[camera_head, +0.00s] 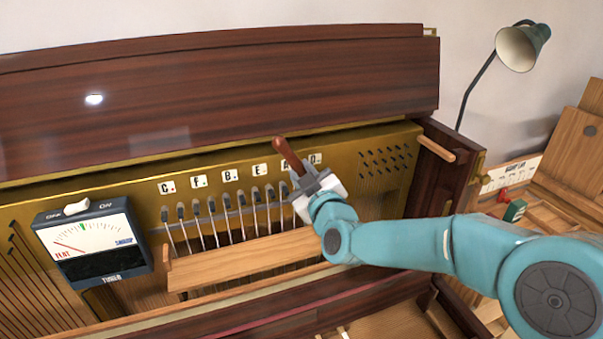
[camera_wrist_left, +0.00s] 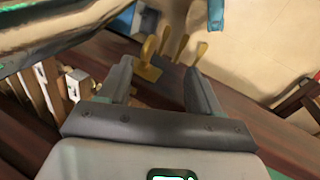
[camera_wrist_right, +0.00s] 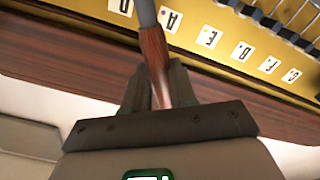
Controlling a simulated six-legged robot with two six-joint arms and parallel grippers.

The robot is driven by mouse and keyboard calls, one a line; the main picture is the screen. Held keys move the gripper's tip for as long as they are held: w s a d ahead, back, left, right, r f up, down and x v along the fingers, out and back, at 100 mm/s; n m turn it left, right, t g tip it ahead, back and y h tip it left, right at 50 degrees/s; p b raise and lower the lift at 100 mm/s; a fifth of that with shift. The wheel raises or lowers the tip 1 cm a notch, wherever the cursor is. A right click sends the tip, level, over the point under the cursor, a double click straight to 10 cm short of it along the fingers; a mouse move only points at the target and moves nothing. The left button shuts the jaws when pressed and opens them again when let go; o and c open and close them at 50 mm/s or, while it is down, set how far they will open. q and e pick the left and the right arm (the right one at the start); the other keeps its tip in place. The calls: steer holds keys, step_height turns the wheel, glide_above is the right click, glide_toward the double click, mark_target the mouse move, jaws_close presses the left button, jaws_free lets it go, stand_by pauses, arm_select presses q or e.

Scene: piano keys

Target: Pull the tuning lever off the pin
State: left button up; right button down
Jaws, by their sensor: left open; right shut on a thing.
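The tuning lever has a brown wooden handle (camera_head: 288,155) that sticks up in the head view, in front of the A label. In the right wrist view its handle (camera_wrist_right: 156,60) lies between my right fingers and its grey shaft (camera_wrist_right: 146,14) runs up out of the frame. My right gripper (camera_head: 310,183) is shut on the handle. The lever's far end is hidden, so I cannot tell whether it sits on a pin. Several tuning pins (camera_head: 212,206) stand in a row below the letter labels. My left gripper (camera_wrist_left: 163,76) is open and empty in the left wrist view.
A tuner meter (camera_head: 92,245) hangs at the left of the piano. A wooden rail (camera_head: 235,262) crosses below the pins. A lamp (camera_head: 520,46) and a wooden tray (camera_head: 560,190) with small red and green items are at the right. The dark lid (camera_head: 220,90) stands behind.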

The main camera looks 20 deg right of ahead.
steer(key=shift+s+r, duration=0.1)
steer(key=shift+s, duration=0.15)
